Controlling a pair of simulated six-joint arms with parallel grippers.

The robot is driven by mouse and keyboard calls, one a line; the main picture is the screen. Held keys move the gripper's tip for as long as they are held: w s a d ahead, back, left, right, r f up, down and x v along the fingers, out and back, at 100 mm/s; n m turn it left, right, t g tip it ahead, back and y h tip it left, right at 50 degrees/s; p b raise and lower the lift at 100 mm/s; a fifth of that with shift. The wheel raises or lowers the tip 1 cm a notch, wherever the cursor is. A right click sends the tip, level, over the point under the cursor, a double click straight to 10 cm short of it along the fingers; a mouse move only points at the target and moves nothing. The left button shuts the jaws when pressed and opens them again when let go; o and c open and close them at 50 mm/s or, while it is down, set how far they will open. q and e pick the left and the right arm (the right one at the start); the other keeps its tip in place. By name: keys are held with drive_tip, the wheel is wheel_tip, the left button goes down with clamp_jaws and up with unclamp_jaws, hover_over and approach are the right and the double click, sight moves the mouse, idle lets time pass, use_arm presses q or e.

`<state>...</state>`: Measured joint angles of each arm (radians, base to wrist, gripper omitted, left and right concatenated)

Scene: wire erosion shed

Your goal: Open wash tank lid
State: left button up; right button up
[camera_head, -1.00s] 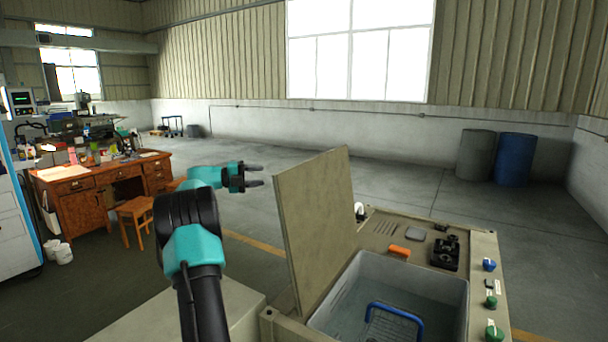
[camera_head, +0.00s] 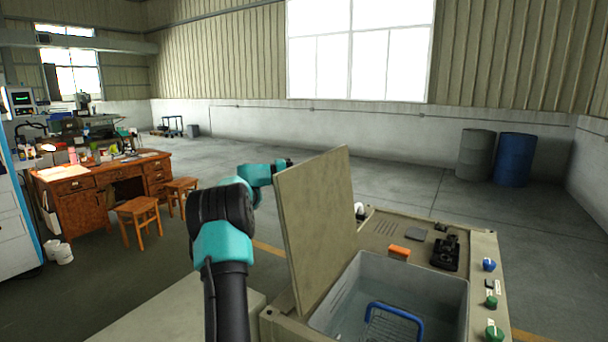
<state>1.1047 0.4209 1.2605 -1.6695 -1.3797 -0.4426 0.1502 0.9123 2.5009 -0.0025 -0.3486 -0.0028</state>
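The wash tank lid (camera_head: 318,225) is a flat beige panel standing raised and nearly upright at the left side of the wash tank (camera_head: 465,305). The grey basin is uncovered, with a blue-handled wire basket (camera_head: 395,312) inside. My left arm reaches up from the bottom of the picture. My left gripper (camera_head: 284,163) is at the lid's upper left edge, mostly hidden behind the panel. Its fingertips are out of sight, so I cannot tell whether it is open or touches the lid. My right gripper is not in view.
An orange block (camera_head: 399,252) and a black fixture (camera_head: 446,253) sit on the tank's rear deck. Blue and green knobs (camera_head: 491,301) line its right edge. A wooden desk (camera_head: 85,195) and stools (camera_head: 138,215) stand at left.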

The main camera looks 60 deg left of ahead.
use_arm(q)
drive_tip(key=shift+w, duration=0.25)
drive_tip(key=shift+c, duration=0.4)
clamp_jaws()
